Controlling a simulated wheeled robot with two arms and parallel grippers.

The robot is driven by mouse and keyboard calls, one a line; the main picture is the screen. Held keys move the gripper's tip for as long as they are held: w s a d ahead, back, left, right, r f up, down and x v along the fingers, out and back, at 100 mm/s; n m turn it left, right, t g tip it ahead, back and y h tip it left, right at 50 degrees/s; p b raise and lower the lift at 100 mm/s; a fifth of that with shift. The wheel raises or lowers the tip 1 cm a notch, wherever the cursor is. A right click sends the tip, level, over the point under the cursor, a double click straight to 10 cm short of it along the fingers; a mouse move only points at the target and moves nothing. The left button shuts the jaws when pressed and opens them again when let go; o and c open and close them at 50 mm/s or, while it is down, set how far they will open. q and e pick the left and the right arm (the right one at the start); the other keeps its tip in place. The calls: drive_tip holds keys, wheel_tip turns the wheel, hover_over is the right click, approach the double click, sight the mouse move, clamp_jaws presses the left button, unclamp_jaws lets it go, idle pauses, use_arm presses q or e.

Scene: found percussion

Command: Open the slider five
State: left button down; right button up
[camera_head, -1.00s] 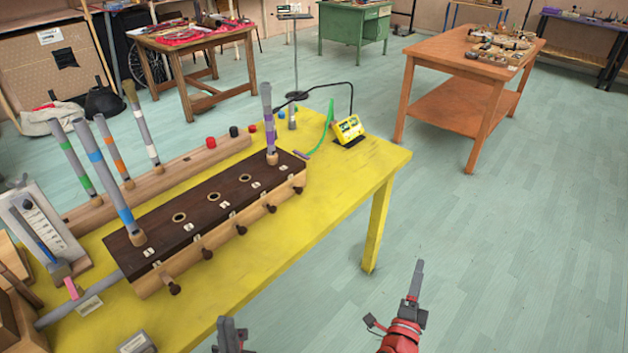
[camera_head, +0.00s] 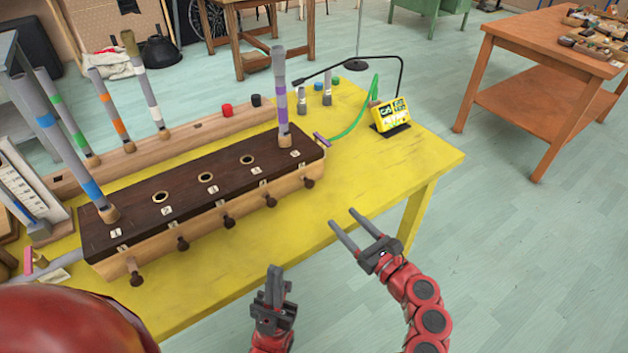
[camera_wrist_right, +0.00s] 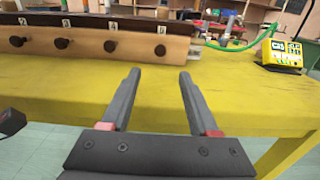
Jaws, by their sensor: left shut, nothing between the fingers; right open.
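A long wooden box with a dark top (camera_head: 190,195) lies on the yellow table. Several dark slider knobs stick out along its front side, below small number labels. The slider knob at the right end (camera_head: 308,183), apparently five, also shows in the right wrist view (camera_wrist_right: 190,49). A grey and purple tube (camera_head: 281,95) stands upright at that end. My right gripper (camera_head: 343,217) is open and empty, in front of and to the right of that knob, apart from it; its fingers (camera_wrist_right: 160,73) point toward the box's front. My left gripper (camera_head: 273,269) is shut and empty near the table's front edge.
A yellow device (camera_head: 391,117) with a green cable stands at the table's back right. Several striped tubes (camera_head: 107,104) stand in wooden holders at the left.

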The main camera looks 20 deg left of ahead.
sight(311, 185)
drive_tip(key=b+x, duration=0.1)
drive_tip(key=x, duration=1.4)
drive_tip(key=shift+w+a+f, duration=0.1)
drive_tip(key=shift+w+a, duration=0.1)
drive_tip(key=shift+w, duration=0.05)
clamp_jaws()
idle(0.8)
